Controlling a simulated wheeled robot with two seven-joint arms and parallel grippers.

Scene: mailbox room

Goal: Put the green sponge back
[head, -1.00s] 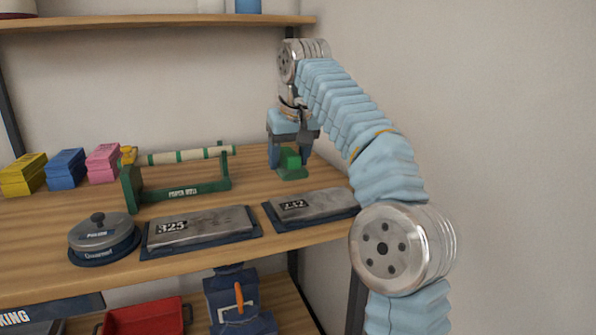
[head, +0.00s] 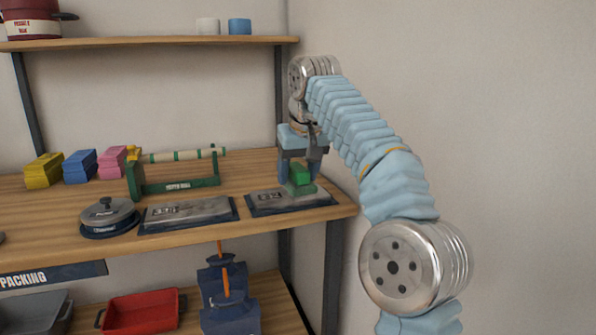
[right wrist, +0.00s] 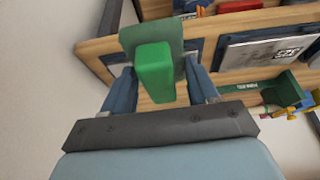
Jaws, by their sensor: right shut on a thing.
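The green sponge (head: 301,175) is a bright green block on a flatter, duller green base. My right gripper (head: 298,172) is shut on it, fingers pointing down, at the right end of the wooden shelf. In the head view the sponge overlaps the right grey plate with a dark rim (head: 262,201); I cannot tell if it touches it. In the right wrist view the sponge (right wrist: 154,72) sits between the fingers, with its base beyond it. Similar yellow (head: 43,171), blue (head: 80,167) and pink (head: 113,160) blocks stand in a row at the left. My left gripper is out of view.
A green paper roll holder (head: 180,189) stands in the middle of the shelf. A lidded round pot (head: 108,214) and another grey plate (head: 188,212) lie along the front. A red tray (head: 142,312) and a dark blue item (head: 228,293) are below. The wall is close on the right.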

